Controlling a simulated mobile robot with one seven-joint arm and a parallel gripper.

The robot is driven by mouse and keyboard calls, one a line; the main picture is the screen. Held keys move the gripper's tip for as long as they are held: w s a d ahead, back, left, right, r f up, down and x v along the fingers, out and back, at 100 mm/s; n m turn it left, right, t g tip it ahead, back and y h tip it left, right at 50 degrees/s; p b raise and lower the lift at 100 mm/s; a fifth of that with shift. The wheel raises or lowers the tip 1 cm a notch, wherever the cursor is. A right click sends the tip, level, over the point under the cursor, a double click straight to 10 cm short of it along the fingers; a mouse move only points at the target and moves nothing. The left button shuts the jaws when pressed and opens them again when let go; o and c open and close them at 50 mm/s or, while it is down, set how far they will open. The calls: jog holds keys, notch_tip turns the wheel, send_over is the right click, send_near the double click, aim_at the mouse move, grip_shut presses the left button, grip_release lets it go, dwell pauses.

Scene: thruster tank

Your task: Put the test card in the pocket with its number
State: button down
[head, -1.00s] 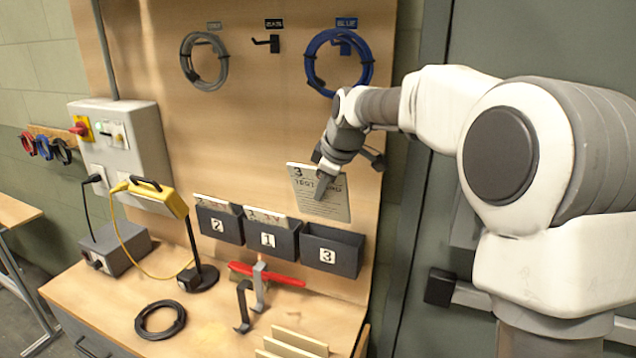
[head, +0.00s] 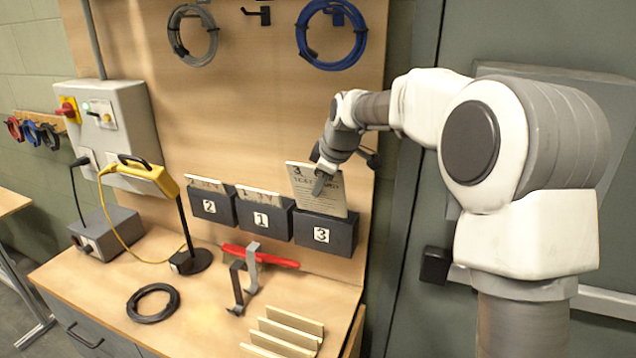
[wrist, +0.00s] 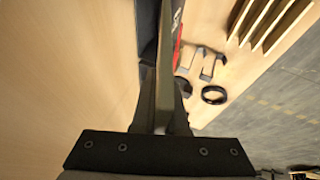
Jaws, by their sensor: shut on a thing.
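The test card (head: 322,193) is a cream sheet with printed text and a 3 at its top left corner. My gripper (head: 321,183) is shut on it. The card stands roughly upright, slightly tilted, with its lower edge hidden behind the front of the dark pocket marked 3 (head: 325,236). I cannot tell how deep it sits. In the wrist view the card (wrist: 165,70) shows nearly edge-on between the fingers. The pocket marked 1 (head: 262,220) and the pocket marked 2 (head: 211,207) hang to the left, each with cards in it.
A slotted card rack (head: 290,330) stands at the front, and a black cable ring (head: 153,302) lies left. Blue cable (head: 331,62) hangs above.

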aim_at(326, 213)
jog(key=shift+w+d+f+b, duration=0.2)
jog(key=shift+w+f+b, duration=0.4)
jog(key=shift+f, duration=0.8)
jog(key=shift+w+d+f+b, duration=0.15)
jog(key=shift+w+f+b, duration=0.2)
jog(key=shift+f+b, duration=0.7)
jog(key=shift+w+d+f+b, duration=0.2)
jog(key=shift+w+f+b, duration=0.25)
jog(key=shift+f, duration=1.25)
jog(key=shift+s+d+f, duration=0.1)
jog(key=shift+f, duration=0.55)
jog(key=c, duration=0.9)
grip_release()
jog(key=shift+d+f, duration=0.1)
jog(key=shift+f, duration=0.05)
jog(key=shift+o, duration=0.2)
jog(key=shift+s+d+r+b, duration=0.15)
jog(key=shift+r+b, duration=0.15)
jog(key=shift+r, duration=0.25)
jog(key=v, duration=1.7)
jog(key=shift+r, duration=0.45)
